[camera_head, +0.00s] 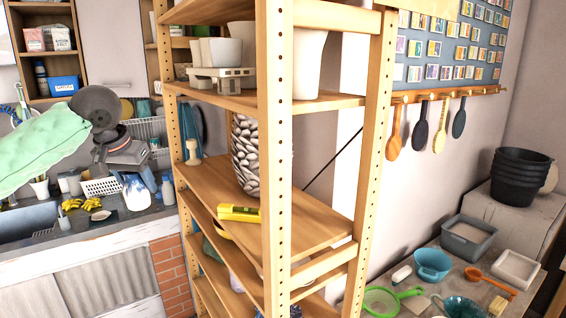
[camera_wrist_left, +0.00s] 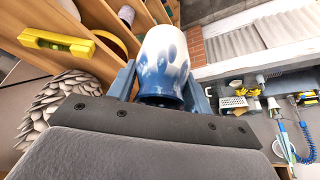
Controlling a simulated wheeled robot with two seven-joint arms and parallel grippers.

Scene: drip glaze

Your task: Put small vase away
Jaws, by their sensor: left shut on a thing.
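The small vase (camera_head: 137,193), white with blue drip glaze, is held by my left gripper (camera_head: 138,180) in front of the counter, left of the wooden shelf unit. In the left wrist view the vase (camera_wrist_left: 163,62) sits between the two blue-grey fingers of the left gripper (camera_wrist_left: 160,85), which are shut on it. The wooden shelf unit (camera_head: 278,150) stands in the middle of the head view, with its shelves to the right of the gripper. My right gripper is in neither view.
A yellow level (camera_head: 239,213) and a patterned vase (camera_head: 245,155) occupy the middle shelf; white pots (camera_head: 219,52) stand above. The shelf's front post is an obstacle. A counter with a sink (camera_head: 28,222) lies left. A table with bowls (camera_head: 432,264) is at right.

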